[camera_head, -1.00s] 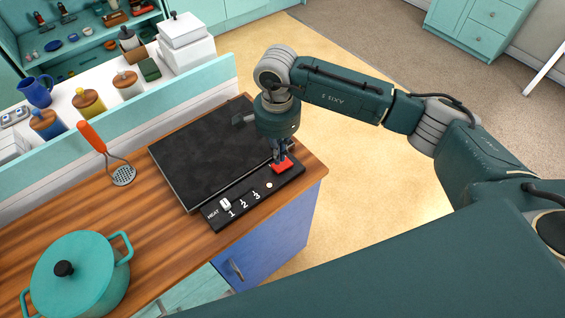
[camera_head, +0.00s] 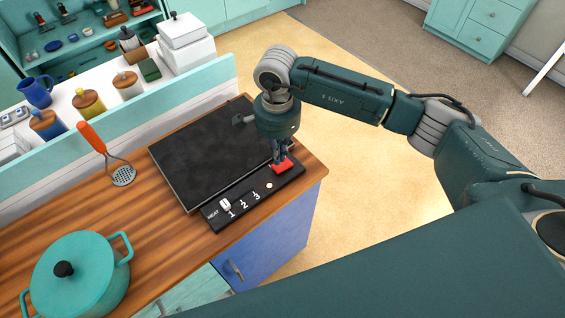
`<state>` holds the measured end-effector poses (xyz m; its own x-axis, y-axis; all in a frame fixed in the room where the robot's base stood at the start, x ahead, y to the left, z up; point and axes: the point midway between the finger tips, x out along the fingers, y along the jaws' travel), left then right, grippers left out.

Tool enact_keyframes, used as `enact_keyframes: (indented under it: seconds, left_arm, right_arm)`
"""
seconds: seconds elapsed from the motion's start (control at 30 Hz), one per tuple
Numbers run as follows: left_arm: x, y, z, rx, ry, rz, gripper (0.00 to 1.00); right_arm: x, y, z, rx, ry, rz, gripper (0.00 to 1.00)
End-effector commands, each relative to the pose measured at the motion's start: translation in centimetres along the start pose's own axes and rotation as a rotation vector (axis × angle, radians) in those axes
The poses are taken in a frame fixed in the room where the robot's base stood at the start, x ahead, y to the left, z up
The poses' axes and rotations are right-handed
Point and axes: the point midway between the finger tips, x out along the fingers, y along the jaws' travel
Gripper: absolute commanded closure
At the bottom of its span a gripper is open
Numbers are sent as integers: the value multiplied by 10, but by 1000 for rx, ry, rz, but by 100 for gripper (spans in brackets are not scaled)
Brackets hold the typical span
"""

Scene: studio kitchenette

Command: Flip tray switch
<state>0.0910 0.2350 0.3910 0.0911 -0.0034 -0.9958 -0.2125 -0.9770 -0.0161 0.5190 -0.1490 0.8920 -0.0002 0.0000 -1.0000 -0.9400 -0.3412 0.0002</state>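The black hot plate (camera_head: 205,150) lies on the wooden counter, with a control strip (camera_head: 214,218) along its front edge. The strip carries a white heat slider (camera_head: 225,204) at the left, the marks 1, 2 and 3, a small round light (camera_head: 269,186) and a red switch (camera_head: 283,167) at the right end. My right gripper (camera_head: 281,160) points down at the red switch, with its fingertips at or just above it. The fingers look close together, but whether they are shut is too small to tell. My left gripper is not in view.
A teal lidded pot (camera_head: 75,275) stands at the counter's front left. A teal ledge (camera_head: 130,120) with jars and white boxes runs behind the counter. Open floor lies to the right.

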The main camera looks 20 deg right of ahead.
Motion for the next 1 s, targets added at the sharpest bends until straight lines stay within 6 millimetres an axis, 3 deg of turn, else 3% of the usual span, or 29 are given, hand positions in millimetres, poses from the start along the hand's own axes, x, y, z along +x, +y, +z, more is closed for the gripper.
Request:
enact_keyframes:
  seconds: [1.0]
  left_arm:
    - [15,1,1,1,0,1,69]
  right_arm:
    - [15,0,0,0,0,0,100]
